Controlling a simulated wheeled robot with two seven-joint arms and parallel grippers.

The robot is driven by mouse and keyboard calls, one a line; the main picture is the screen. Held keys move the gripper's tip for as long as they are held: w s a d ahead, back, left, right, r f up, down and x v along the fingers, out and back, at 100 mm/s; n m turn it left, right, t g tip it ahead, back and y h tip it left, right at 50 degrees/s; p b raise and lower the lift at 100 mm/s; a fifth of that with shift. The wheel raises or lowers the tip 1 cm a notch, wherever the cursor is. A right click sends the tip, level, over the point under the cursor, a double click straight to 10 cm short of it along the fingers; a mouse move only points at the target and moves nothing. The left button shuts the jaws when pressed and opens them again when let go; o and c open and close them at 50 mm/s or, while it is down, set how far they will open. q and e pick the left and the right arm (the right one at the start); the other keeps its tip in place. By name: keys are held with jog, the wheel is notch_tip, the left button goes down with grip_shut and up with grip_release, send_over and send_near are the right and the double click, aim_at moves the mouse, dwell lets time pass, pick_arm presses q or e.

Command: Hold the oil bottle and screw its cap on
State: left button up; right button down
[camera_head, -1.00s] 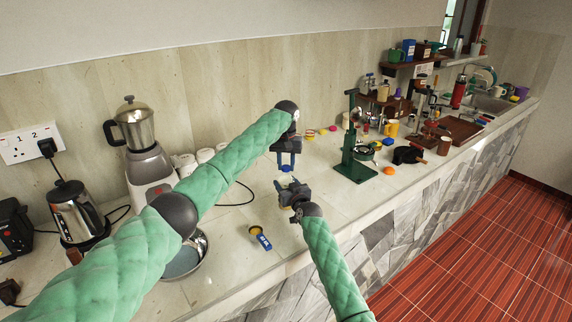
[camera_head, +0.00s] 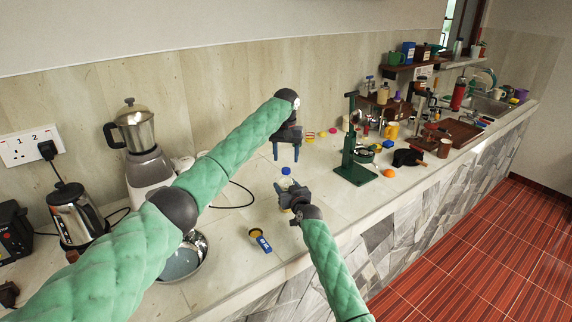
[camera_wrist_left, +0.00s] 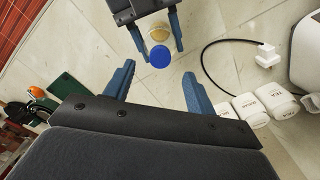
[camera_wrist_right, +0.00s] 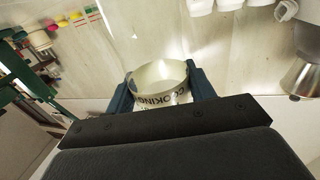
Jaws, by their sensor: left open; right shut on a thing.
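The oil bottle (camera_head: 287,182) stands out past the fingers of my right gripper (camera_head: 292,191), which is shut on it over the counter. In the right wrist view its pale round body (camera_wrist_right: 160,88) shows part of a "COOKING" label between the fingers. The blue cap (camera_head: 286,170) sits at the bottle's top; the left wrist view shows the cap (camera_wrist_left: 159,56) overlapping the yellowish bottle (camera_wrist_left: 158,33). Whether it is fully seated I cannot tell. My left gripper (camera_head: 286,156) is open and empty, above and apart from the cap.
A blue-and-yellow item (camera_head: 260,241) lies on the counter left of my right arm. A metal bowl (camera_head: 187,257) stands near the front edge. A green stand (camera_head: 355,172) stands to the right. A blender and kettle (camera_head: 77,213) are at the left.

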pick_arm(q)
notch_tip(320, 180, up, 7)
dwell(0.3)
pick_arm(e)
jog(key=shift+c, duration=2.3)
grip_release()
jog(key=shift+s+d+f, duration=0.15)
jog(key=shift+s+d, duration=0.1)
jog(key=shift+s, duration=0.2)
pick_arm(q)
jog(key=shift+f+b, duration=1.2)
jog(key=shift+b, duration=0.05)
pick_arm(e)
jog(key=v, duration=0.6)
jog(key=shift+s, duration=0.35)
jog(key=shift+d, duration=0.2)
